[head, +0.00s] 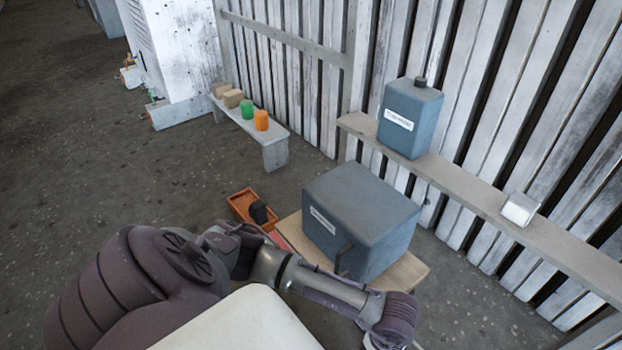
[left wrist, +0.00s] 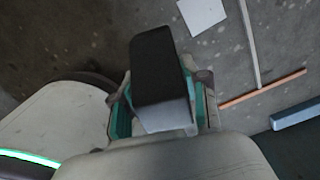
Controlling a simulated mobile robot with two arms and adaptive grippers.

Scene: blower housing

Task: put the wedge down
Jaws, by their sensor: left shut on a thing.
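The wedge (left wrist: 158,65) is a black block with a grey lower end, seen in the left wrist view. My left gripper (left wrist: 165,108) is shut on it, with teal pads at its left and right sides. Bare floor shows behind the wedge; I cannot tell how high it is held. In the head view my left arm reaches across to the bottom edge, and the wedge does not show there. My right gripper is not in view.
A large blue-grey housing (head: 362,218) sits on a low wooden stand (head: 410,277). An orange tray (head: 240,203) with a dark object (head: 259,212) is beside it. A wall ledge (head: 470,195) holds a blue canister (head: 410,118). A bench (head: 275,137) stands farther back. Floor at left is clear.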

